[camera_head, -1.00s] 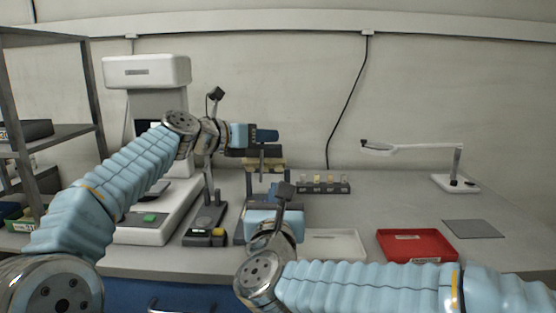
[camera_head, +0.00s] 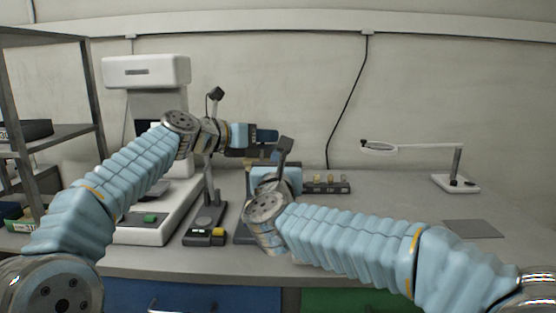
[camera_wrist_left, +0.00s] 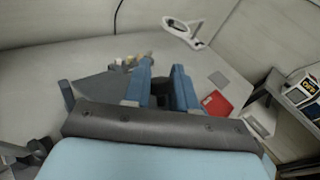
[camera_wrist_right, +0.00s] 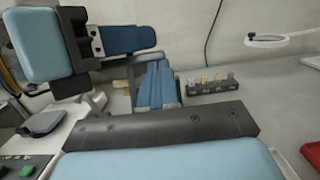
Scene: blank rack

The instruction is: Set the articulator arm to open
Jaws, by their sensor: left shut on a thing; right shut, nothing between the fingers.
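The articulator (camera_head: 242,234) stands on the bench, mostly hidden behind my right wrist in the head view. Its dark base edge and a bit of a tan part show. A tan patch also shows beside the fingers in the right wrist view (camera_wrist_right: 121,87). My left gripper (camera_head: 268,136) is level above the articulator, its blue fingers pointing right. They are shut on a dark part, probably the articulator's upper arm; the contact is unclear in the left wrist view (camera_wrist_left: 162,80). My right gripper (camera_wrist_right: 154,72) is shut and empty, its fingers just below the left gripper, close to the articulator.
A dark block with small vials (camera_head: 328,188) stands right of the articulator. A dark stand (camera_head: 204,237) and a white machine (camera_head: 145,72) are at left. A magnifier lamp (camera_head: 456,182) and grey pad (camera_head: 470,229) are at right. A red tray (camera_wrist_left: 217,104) shows in the left wrist view.

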